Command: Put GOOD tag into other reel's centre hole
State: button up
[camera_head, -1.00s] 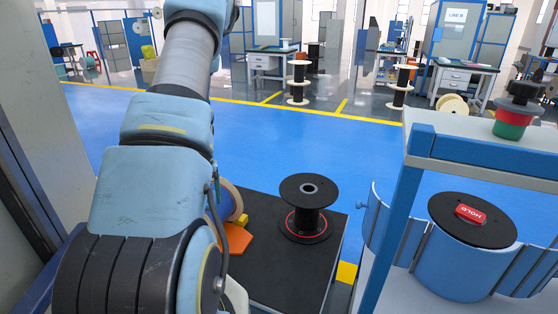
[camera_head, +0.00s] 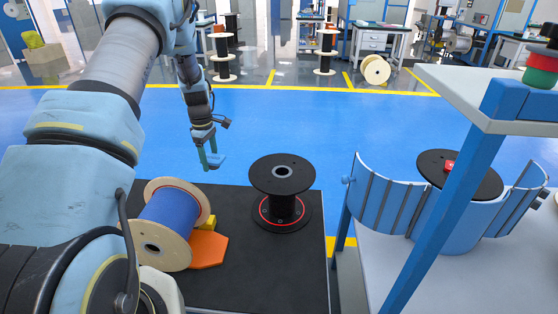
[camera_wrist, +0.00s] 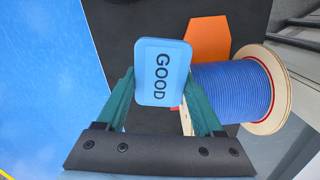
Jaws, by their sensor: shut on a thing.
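My gripper (camera_head: 209,156) is shut on the blue GOOD tag (camera_wrist: 162,72), whose lettering shows between the green fingers in the wrist view. In the head view the GOOD tag (camera_head: 214,161) is in the air, to the left of the black reel (camera_head: 283,176). The black reel stands upright on the dark platform, with its centre hole (camera_head: 283,172) facing up and empty. A reel of blue cable (camera_head: 173,222) lies on its side at the platform's left. Another black-topped reel (camera_head: 477,180) stands at the right with a red tag (camera_head: 449,166) on it, partly hidden by a blue post.
An orange piece (camera_head: 208,250) lies between the blue cable reel and the black reel. A yellow block (camera_head: 208,225) is beside it. A blue post (camera_head: 440,210) and grey shelf (camera_head: 480,92) stand at the right. Blue floor beyond the platform is clear.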

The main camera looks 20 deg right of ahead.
jog(key=s+d+f+n+b, duration=0.15)
jog(key=d+n, duration=0.25)
jog(key=d, duration=0.8)
jog(key=n+b, duration=0.2)
jog(key=n, duration=0.4)
send_near(278, 170)
jog(key=s+f, duration=0.2)
jog(key=s, duration=0.1)
jog(key=shift+a+f+b, duration=0.15)
jog(key=shift+f+b, duration=1.25)
jog(key=shift+f, duration=0.75)
jog(key=shift+s+a+f, duration=0.1)
jog(key=shift+a+f, duration=0.05)
jog(key=shift+f, duration=0.35)
jog(key=shift+a+f+b, duration=0.1)
jog(key=shift+a+b, duration=0.05)
jog(key=shift+b, duration=0.15)
jog(key=shift+r+p, duration=0.5)
jog(key=shift+r, duration=0.3)
jog(key=shift+d+r, duration=0.2)
jog(key=shift+d, duration=0.2)
jog(key=shift+f+b, duration=0.35)
jog(key=shift+f, duration=0.3)
